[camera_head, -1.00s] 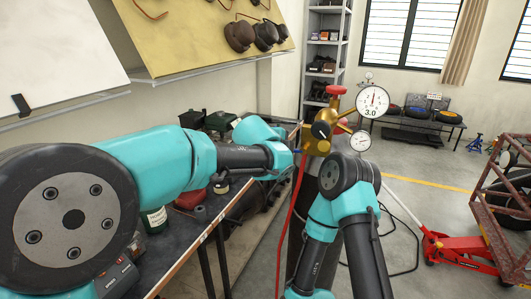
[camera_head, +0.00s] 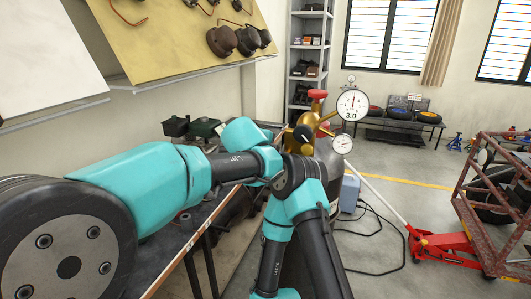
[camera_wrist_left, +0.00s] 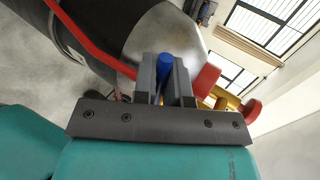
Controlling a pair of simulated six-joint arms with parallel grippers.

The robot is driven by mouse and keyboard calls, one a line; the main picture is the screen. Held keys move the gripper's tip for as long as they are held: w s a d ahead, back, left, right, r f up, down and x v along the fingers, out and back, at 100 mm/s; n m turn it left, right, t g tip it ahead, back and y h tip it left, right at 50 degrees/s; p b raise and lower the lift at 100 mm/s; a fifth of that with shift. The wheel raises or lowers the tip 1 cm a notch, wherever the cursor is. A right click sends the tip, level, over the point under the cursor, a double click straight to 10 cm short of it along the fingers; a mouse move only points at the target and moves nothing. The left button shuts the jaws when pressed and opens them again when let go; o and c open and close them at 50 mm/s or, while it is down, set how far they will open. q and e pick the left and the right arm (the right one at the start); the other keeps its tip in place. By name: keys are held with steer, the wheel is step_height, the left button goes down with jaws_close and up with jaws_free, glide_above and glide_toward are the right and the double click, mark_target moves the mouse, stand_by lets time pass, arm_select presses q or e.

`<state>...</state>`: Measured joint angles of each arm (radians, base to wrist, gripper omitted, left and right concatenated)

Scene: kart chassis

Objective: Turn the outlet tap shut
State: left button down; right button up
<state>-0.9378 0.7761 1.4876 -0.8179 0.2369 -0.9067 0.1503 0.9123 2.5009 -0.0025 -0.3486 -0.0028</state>
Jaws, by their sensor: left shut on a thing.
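My left gripper (camera_wrist_left: 164,72) has its fingers closed on either side of a small blue handle (camera_wrist_left: 165,60), which looks like the outlet tap's. Beside it in the left wrist view is the gas cylinder (camera_wrist_left: 130,35), dark with a silver shoulder. Two red knobs (camera_wrist_left: 206,79) and brass fittings (camera_wrist_left: 230,101) lie right of the fingers. In the head view, the brass regulator (camera_head: 309,120) stands on the cylinder (camera_head: 329,152) with a red handwheel (camera_head: 317,94) and a black knob (camera_head: 302,133). My arm hides the left gripper and tap there. No right gripper shows.
A large gauge (camera_head: 352,104) marked 3.0 and a smaller gauge (camera_head: 342,143) stick out from the regulator. A red hose (camera_wrist_left: 90,40) passes close to the fingers. A workbench (camera_head: 165,262) is at left, a red floor jack (camera_head: 445,247) at right.

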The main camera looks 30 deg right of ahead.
arm_select(q)
steer(key=c, duration=1.2)
jaws_free()
steer(key=shift+s+r, duration=0.1)
steer(key=v, duration=1.7)
steer(key=shift+a, duration=0.1)
